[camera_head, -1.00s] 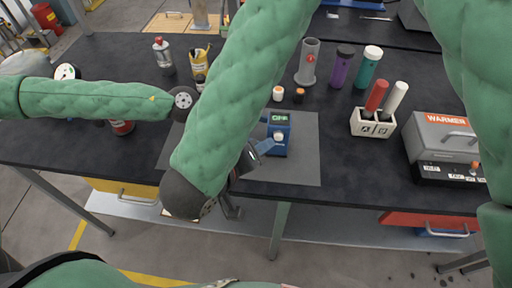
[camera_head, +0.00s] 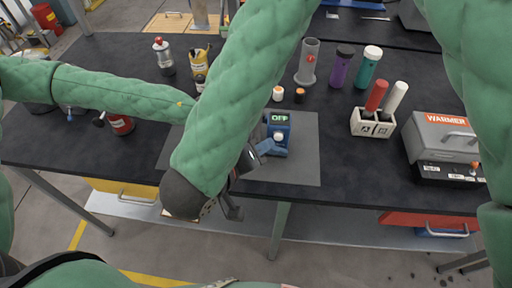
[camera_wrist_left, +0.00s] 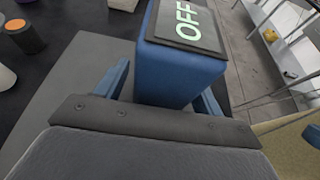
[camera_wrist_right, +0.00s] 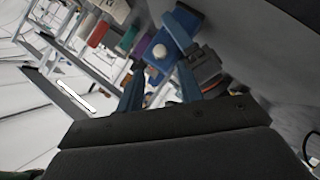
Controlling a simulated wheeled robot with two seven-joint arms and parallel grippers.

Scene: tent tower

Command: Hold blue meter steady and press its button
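The blue meter (camera_head: 280,122) stands on the grey mat, its screen reading OFF and a white button (camera_head: 278,136) below the screen. In the left wrist view the meter (camera_wrist_left: 180,75) sits between the two blue fingers of my left gripper (camera_wrist_left: 165,90). The fingers are open, with a visible gap at the left one. I cannot tell whether a finger touches the meter.
The grey mat (camera_head: 305,165) lies near the table's front edge. A white holder (camera_head: 372,125) with red and white tubes and a warmer (camera_head: 440,140) stand to the right.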

